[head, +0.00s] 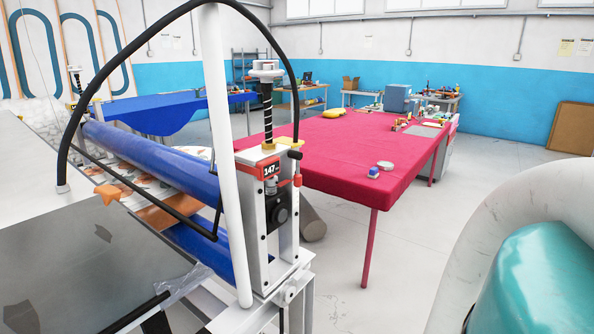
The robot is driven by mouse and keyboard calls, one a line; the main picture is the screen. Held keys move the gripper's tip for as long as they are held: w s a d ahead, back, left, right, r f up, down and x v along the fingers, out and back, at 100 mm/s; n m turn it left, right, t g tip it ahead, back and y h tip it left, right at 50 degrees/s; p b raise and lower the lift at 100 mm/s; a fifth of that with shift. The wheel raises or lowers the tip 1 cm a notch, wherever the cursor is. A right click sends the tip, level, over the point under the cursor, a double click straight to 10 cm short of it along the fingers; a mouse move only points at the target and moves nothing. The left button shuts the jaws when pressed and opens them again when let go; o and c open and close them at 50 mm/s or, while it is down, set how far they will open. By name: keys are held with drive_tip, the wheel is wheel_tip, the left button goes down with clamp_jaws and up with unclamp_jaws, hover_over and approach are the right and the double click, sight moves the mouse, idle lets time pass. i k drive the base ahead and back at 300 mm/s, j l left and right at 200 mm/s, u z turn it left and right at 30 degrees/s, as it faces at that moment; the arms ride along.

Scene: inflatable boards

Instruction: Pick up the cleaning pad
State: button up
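I cannot tell for certain which thing is the cleaning pad. On the red-covered table (330,153) there are a small blue and white item (374,172) near the front edge, a round pale grey item (385,165) just behind it, and a yellow item (334,113) at the far left. They are too small to make out well. My gripper is not in view.
A roller machine (275,205) with blue rollers (150,155) fills the left foreground. A large white and teal rounded object (535,275) blocks the lower right. Clear floor (480,165) lies right of the table. Cluttered benches (435,100) stand at the back.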

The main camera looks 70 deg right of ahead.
sight(373, 173)
drive_tip(key=z, duration=2.3)
